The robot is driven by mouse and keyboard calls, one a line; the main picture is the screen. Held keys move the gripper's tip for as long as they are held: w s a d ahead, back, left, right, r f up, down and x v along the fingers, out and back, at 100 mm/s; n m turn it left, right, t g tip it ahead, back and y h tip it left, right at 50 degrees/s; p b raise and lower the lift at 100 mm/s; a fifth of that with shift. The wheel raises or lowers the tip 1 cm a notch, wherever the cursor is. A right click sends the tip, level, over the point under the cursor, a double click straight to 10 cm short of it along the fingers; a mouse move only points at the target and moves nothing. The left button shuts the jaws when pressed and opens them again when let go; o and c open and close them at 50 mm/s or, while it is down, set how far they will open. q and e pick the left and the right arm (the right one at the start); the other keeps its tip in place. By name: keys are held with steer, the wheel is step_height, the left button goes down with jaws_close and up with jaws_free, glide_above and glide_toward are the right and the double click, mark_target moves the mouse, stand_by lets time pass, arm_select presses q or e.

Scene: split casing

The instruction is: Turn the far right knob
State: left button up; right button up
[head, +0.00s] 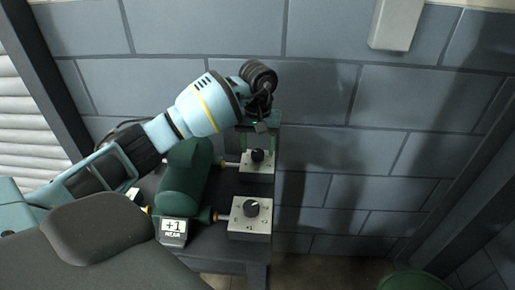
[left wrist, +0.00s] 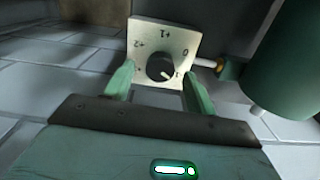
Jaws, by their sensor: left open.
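The far right knob (head: 257,155) is a black round knob on a pale square dial plate at the far right of the green casing. It also shows in the left wrist view, where the knob (left wrist: 161,68) has a white mark pointing to the lower right. The dial reads +2, +1 and 0, with a further label beside the mark partly hidden. My left gripper (head: 261,136) is open above this dial. In the left wrist view its green fingers (left wrist: 158,70) stand on either side of the knob, with gaps. My right gripper is out of view.
The near right knob (head: 251,207) sits on a similar plate closer to me. A card (head: 173,230) reads "+1 NEAR". The green casing (head: 183,190) lies left of both dials, on a dark stand (head: 225,254). A block wall (head: 335,100) stands behind.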

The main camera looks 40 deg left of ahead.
arm_select(q)
steer(key=shift+f, duration=0.75)
steer(key=c, duration=1)
